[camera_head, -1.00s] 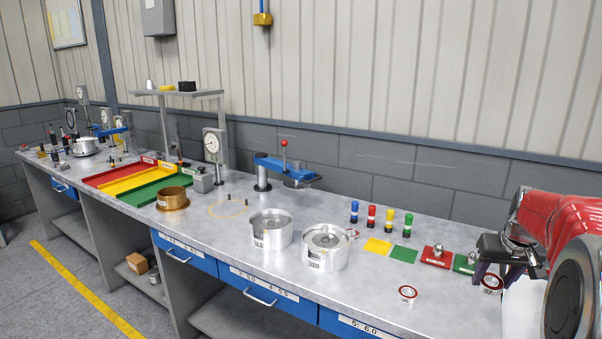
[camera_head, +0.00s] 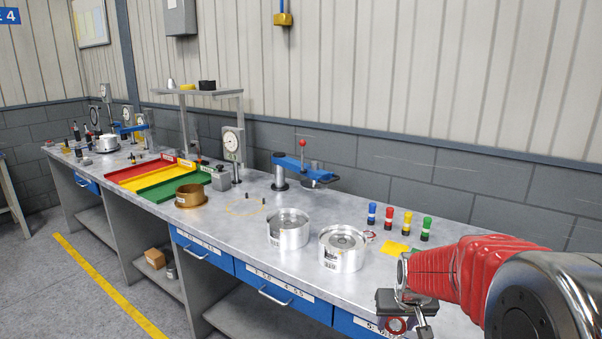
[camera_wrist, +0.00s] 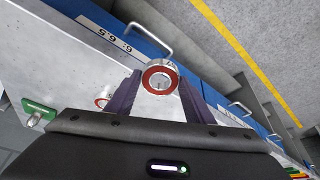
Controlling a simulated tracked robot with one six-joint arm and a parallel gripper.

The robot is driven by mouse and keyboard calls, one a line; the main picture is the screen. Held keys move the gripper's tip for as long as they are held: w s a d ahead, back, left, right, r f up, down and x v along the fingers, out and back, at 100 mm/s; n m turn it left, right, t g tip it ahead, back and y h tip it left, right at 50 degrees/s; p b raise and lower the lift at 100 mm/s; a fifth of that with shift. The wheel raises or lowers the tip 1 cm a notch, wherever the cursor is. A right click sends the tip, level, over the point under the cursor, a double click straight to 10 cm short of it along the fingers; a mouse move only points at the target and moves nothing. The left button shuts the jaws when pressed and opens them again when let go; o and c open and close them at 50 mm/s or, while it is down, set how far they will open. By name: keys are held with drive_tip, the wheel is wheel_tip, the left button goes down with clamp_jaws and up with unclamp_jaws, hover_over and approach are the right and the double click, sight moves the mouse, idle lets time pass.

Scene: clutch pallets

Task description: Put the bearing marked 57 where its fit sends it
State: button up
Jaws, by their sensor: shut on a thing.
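My gripper (camera_head: 398,318) is at the lower right of the head view, over the bench's front edge. It is shut on a bearing (camera_wrist: 160,78) with a red seal and a pale metal outer ring, held between the two purple fingers in the wrist view. The bearing also shows in the head view (camera_head: 396,326). Its number is not readable. Red (camera_head: 140,167), yellow (camera_head: 152,177) and green (camera_head: 170,188) trays lie side by side farther left on the bench. Two silver housings (camera_head: 288,230) (camera_head: 341,252) and a brass one (camera_head: 190,196) stand between.
A blue press (camera_head: 300,165) and a dial gauge (camera_head: 232,148) stand along the back. Blue, red, yellow and green posts (camera_head: 407,222) are behind my gripper. Another red-ringed bearing (camera_wrist: 103,98) is partly hidden behind a finger. A green block (camera_wrist: 38,115) lies at the left.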

drive_tip(key=a+f+n, duration=0.1)
drive_tip(key=a+f, duration=0.2)
drive_tip(key=a, duration=0.5)
drive_tip(key=shift+w+f, duration=0.3)
